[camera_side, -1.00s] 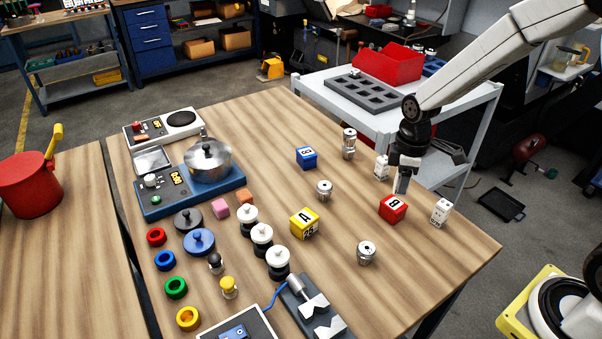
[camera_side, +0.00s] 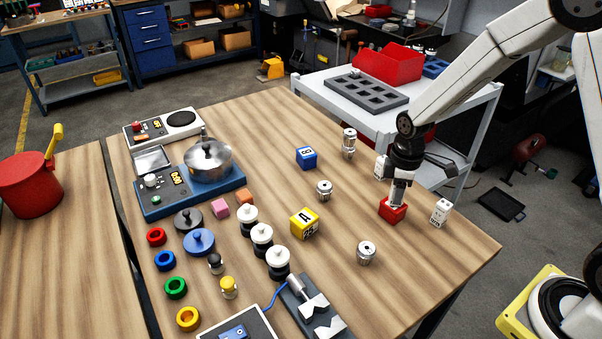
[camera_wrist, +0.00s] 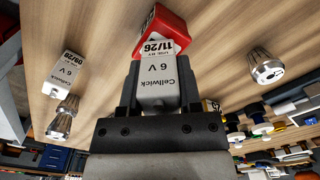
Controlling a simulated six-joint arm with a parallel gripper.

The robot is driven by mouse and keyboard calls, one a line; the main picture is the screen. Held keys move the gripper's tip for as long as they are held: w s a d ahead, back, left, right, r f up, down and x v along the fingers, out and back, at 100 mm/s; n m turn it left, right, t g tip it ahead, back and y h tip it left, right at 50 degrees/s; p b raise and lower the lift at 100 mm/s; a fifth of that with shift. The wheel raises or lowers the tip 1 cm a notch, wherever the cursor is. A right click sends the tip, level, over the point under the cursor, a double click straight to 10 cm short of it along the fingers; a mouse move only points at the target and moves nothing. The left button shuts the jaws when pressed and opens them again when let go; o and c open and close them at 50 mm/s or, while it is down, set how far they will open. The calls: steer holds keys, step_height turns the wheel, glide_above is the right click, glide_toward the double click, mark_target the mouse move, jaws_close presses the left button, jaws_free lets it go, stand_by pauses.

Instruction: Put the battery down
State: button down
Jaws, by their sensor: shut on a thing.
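My gripper (camera_side: 399,187) is shut on a white battery (camera_wrist: 158,82), marked Cellwick 6 V with the date 11/26. The battery sits between the two fingers in the wrist view. In the side view the gripper points down over the red block (camera_side: 392,214), which stands near the table's right side. The red block also shows just beyond the battery's end in the wrist view (camera_wrist: 160,28). I cannot tell whether the battery touches the block. A second white battery (camera_side: 440,212) stands to the right of the block. Another white one (camera_side: 379,168) is partly hidden behind my gripper.
A yellow block (camera_side: 304,223), a blue block (camera_side: 306,158) and metal collets (camera_side: 366,253) stand to the left on the wooden table (camera_side: 440,265). A white cart (camera_side: 345,106) with a grey slotted tray (camera_side: 368,92) is behind. Table space in front of the red block is clear.

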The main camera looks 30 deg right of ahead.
steer(key=shift+f, duration=0.15)
steer(key=shift+c, duration=1.4)
jaws_free()
steer(key=shift+r, duration=0.2)
steer(key=shift+r, duration=6)
steer(key=shift+s+a+f+m, duration=0.2)
steer(key=shift+s+f+m, duration=0.1)
steer(key=shift+s+m, duration=0.15)
steer(key=s+a+f+m+t, duration=0.2)
steer(key=s+f+m, duration=0.3)
steer(key=s+m, duration=0.3)
steer(key=shift+s+a+t, duration=0.3)
steer(key=shift+s+a, duration=0.25)
steer(key=shift+s, duration=0.45)
